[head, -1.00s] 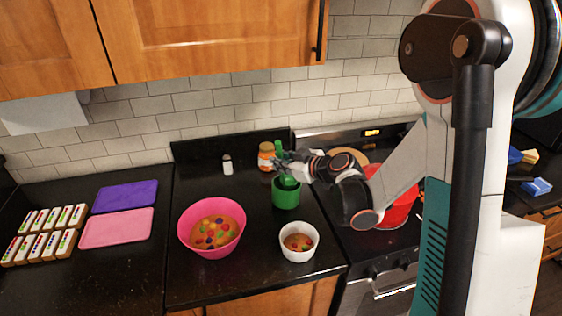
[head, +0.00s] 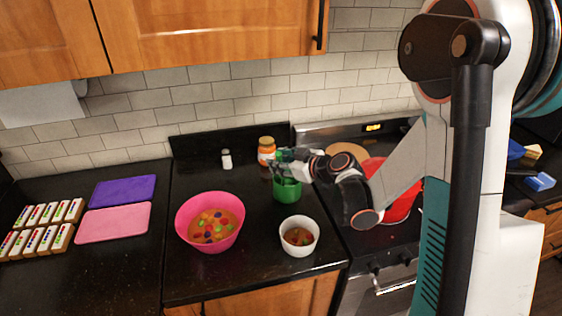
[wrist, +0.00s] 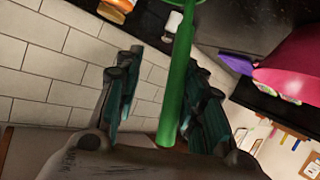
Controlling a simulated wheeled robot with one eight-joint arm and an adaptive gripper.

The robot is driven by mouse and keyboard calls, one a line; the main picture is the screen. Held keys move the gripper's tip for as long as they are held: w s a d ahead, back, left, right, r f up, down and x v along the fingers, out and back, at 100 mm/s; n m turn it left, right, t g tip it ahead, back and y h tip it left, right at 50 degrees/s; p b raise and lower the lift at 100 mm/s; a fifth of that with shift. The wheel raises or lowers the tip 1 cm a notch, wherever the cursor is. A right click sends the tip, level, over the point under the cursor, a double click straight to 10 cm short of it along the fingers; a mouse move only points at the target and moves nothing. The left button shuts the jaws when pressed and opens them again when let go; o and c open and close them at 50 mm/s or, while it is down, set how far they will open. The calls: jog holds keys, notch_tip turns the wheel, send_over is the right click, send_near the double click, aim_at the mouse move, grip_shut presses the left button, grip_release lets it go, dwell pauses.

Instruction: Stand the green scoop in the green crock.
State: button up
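The green crock (head: 287,192) stands upright on the black counter, left of the stove. My gripper (head: 285,165) is at the crock's mouth and covers part of its rim. In the wrist view the long green handle of the scoop (wrist: 178,85) runs between my two fingers (wrist: 165,100). The fingers are spread, with a clear gap between the handle and the left finger; the handle lies nearer the right one. In the head view only a little green shows above the fingers; the scoop's lower part is hidden, so how deep it sits cannot be told.
An orange-labelled jar (head: 266,150) stands just behind the crock, and a white shaker (head: 226,159) farther left. A pink bowl (head: 183,215) and a white bowl (head: 298,243) with food stand in front. A red pan (head: 402,205) is on the stove to the right.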

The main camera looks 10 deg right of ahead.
jog(key=v, duration=1.2)
dwell(0.8)
